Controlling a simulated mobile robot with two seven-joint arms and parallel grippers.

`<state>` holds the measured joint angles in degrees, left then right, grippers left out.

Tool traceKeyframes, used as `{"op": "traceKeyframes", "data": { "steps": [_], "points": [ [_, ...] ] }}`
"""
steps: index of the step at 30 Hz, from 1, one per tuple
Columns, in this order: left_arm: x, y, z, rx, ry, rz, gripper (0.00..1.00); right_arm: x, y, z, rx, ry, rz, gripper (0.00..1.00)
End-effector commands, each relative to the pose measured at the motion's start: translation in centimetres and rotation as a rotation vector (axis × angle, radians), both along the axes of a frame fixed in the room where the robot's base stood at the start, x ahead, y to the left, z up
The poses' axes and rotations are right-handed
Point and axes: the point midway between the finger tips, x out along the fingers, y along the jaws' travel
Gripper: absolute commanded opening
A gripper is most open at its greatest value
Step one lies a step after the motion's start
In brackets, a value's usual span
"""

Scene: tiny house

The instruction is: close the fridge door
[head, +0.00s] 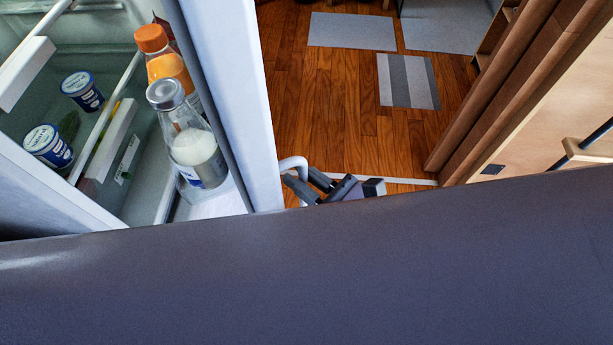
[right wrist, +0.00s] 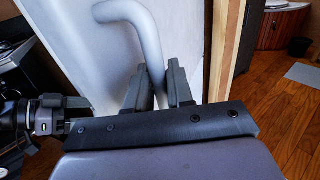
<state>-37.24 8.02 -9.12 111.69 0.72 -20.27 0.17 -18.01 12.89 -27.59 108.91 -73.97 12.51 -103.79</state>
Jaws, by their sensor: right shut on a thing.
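The fridge door (head: 240,110) stands open, its pale edge running down the head view left of centre. The fridge interior (head: 30,110) shows at the left, with shelves and two blue-and-white cups (head: 82,90). The white door handle (head: 293,162) sticks out from the door's outer side. My right gripper (head: 305,188) is at the handle. In the right wrist view its two fingers (right wrist: 162,88) are closed around the handle's bar (right wrist: 152,50), in front of the white door face. Much of the gripper is hidden in the head view. My left gripper is not in view.
A milk bottle (head: 196,150) and an orange-capped bottle (head: 165,60) stand in the door's inner rack. Wooden floor (head: 325,110) with grey mats (head: 352,31) lies beyond the door. Wooden cabinetry (head: 560,90) stands at the right. My own body covers the lower head view.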

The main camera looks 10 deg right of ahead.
Motion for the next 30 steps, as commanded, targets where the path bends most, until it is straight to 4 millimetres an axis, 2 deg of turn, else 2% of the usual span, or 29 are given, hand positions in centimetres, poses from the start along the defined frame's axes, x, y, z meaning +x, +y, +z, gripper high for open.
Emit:
{"op": "traceKeyframes", "data": {
  "steps": [14, 15, 16, 25, 30],
  "points": [
    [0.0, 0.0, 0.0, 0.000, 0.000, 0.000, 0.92, 0.0, 0.1, -0.1, 0.000, 0.001, 0.002, 0.00],
    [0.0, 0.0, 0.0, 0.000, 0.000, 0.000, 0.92, 0.0, 0.1, -0.1, 0.000, 0.001, 0.002, 0.28],
    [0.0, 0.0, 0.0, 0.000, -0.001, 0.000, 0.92, 0.0, 0.1, -0.1, 0.000, 0.001, 0.002, 0.38],
    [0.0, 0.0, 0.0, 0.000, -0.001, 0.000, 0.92, 0.0, 0.1, 0.0, 0.001, 0.001, 0.001, 0.38],
    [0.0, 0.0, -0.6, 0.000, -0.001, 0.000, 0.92, -1.0, -0.8, -0.3, -0.001, 0.002, 0.001, 0.38]
  ]
}}
